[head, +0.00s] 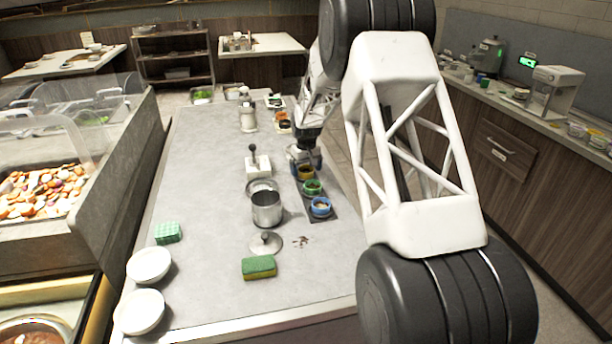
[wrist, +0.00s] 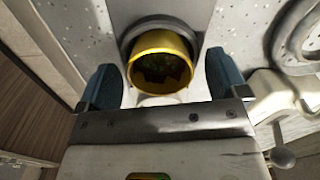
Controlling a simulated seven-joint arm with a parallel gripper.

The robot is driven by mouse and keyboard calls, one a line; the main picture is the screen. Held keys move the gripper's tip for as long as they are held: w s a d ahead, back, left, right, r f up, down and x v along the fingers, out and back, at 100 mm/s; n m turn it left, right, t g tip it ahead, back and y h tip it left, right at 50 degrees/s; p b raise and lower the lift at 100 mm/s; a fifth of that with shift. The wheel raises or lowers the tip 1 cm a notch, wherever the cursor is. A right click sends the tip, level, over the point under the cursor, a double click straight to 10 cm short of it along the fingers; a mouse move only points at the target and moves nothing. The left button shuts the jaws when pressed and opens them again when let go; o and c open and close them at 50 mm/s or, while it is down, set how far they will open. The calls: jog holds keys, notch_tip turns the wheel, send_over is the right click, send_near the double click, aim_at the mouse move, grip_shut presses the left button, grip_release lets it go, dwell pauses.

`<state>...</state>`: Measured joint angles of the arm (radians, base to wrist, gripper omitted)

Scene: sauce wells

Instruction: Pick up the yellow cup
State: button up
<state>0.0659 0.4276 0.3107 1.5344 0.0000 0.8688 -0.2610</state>
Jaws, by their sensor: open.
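The yellow cup (wrist: 160,84) sits in a dark round well in the wrist view, with green bits and dark shapes inside. My gripper (wrist: 163,80) is open, with one blue-tipped finger on each side of the cup. Gaps show between the fingers and the cup, and I cannot tell how far down the fingers reach. In the head view, the yellow cup (head: 306,174) shows partly, just below my gripper (head: 305,160), which hides its far side.
A green cup (head: 312,187) and a blue cup (head: 320,207) stand nearer in the same dark strip. A metal pot (head: 266,210) stands to their left, with a lid (head: 265,243) and a sponge (head: 259,267) in front. The table's left middle is clear.

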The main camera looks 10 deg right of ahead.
dwell(0.5)
jog(key=c, duration=1)
jog(key=shift+o, duration=0.2)
jog(key=shift+r, duration=0.15)
notch_tip(320, 180, up, 10)
dwell(0.4)
